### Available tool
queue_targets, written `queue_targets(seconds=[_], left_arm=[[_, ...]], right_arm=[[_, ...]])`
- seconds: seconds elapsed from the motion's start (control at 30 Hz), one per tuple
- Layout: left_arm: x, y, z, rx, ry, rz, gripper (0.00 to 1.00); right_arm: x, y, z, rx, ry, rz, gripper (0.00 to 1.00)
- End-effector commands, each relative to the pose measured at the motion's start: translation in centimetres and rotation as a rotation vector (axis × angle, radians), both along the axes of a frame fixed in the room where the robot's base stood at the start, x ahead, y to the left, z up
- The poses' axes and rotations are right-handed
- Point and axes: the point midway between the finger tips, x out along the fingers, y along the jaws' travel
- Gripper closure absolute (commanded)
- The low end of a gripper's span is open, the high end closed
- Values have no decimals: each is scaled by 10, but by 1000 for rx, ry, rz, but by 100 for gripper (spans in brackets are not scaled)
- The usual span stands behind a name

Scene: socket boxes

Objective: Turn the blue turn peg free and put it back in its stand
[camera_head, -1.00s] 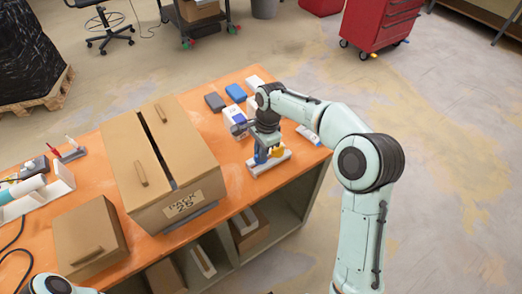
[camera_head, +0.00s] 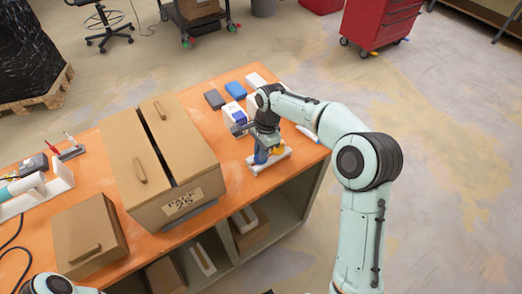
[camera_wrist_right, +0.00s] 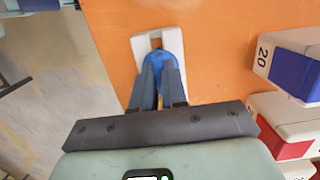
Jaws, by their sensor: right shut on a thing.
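The blue turn peg (camera_wrist_right: 162,62) shows at the fingertips of my right gripper (camera_wrist_right: 159,90) in the wrist view. The gripper points down and is shut on the peg. The white stand (camera_wrist_right: 142,46) lies around and beyond the peg on the orange table. In the head view, the stand (camera_head: 284,154) is near the table's right edge, under my right gripper (camera_head: 262,156). The fingers hide much of the peg, and I cannot tell whether it is seated or lifted. My left gripper is outside the view; only a piece of my left arm shows at bottom left.
A large cardboard box (camera_head: 190,148) with a slotted top stands left of the stand. Blue (camera_head: 235,90), dark grey (camera_head: 214,99) and white boxes sit behind my right gripper. A smaller brown box (camera_head: 88,235) is at front left. The table's front edge is close to the stand.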

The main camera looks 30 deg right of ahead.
Motion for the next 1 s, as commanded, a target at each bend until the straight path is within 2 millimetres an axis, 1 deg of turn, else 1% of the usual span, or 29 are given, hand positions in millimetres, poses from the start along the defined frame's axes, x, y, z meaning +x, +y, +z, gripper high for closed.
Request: queue_targets(seconds=[0.07, 0.1, 0.17, 0.2, 0.47, 0.57, 0.67, 1.0], left_arm=[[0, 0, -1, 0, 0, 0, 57], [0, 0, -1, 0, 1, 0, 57], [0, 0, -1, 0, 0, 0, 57], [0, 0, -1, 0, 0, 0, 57], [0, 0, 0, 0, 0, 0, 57], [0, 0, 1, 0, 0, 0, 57], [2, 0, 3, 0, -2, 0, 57], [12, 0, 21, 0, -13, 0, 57]], right_arm=[[0, 0, -2, 0, 0, 0, 100], [0, 0, -2, 0, 0, 0, 81], [0, 0, -1, 0, 0, 0, 61], [0, 0, -1, 0, 0, 0, 58], [0, 0, -1, 0, 0, 0, 58], [1, -1, 5, -1, -2, 0, 58], [1, -3, 19, -2, -4, 0, 58], [3, -14, 95, -1, -6, 0, 58]])
